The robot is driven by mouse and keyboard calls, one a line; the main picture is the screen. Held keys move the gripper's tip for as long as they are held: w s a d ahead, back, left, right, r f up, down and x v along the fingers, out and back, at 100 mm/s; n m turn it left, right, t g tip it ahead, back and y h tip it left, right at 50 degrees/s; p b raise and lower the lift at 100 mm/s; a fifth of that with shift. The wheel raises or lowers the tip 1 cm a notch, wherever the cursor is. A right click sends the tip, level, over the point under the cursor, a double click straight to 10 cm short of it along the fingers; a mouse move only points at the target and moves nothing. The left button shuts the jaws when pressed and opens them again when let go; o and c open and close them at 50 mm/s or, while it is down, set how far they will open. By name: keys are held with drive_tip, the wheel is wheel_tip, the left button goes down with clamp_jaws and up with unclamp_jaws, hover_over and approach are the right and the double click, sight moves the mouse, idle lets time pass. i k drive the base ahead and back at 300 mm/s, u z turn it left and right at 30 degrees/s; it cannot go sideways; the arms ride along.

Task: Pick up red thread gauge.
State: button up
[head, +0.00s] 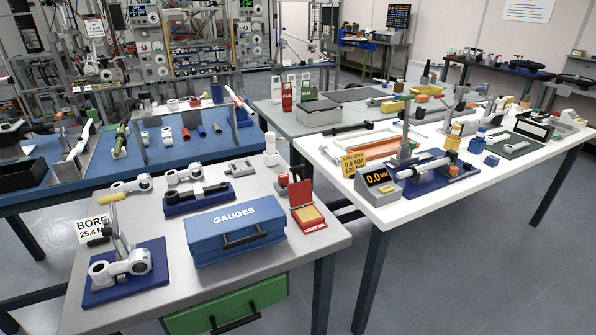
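I cannot make out a red thread gauge for certain in the head view. A blue case lettered GAUGES (236,230) lies closed on the near grey table, its black handle facing me, and its inside is hidden. Beside it at right is an open red box with a yellow pad (308,212). A small red-topped piece (283,181) stands just behind that box. My gripper is not in view.
The near grey table (190,290) also bears a blue fixture (128,270) with grey link parts and a BORE sign (92,229). A green drawer (227,305) is below. At right, a white table (440,195) holds a display reading 0.0. Bare floor lies at lower right.

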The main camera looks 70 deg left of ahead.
sight(283, 177)
drive_tip(key=u, duration=0.45)
drive_tip(key=i, duration=1.2)
drive_tip(key=u, duration=1.7)
drive_tip(key=i, duration=0.95)
drive_tip(key=u, duration=0.95)
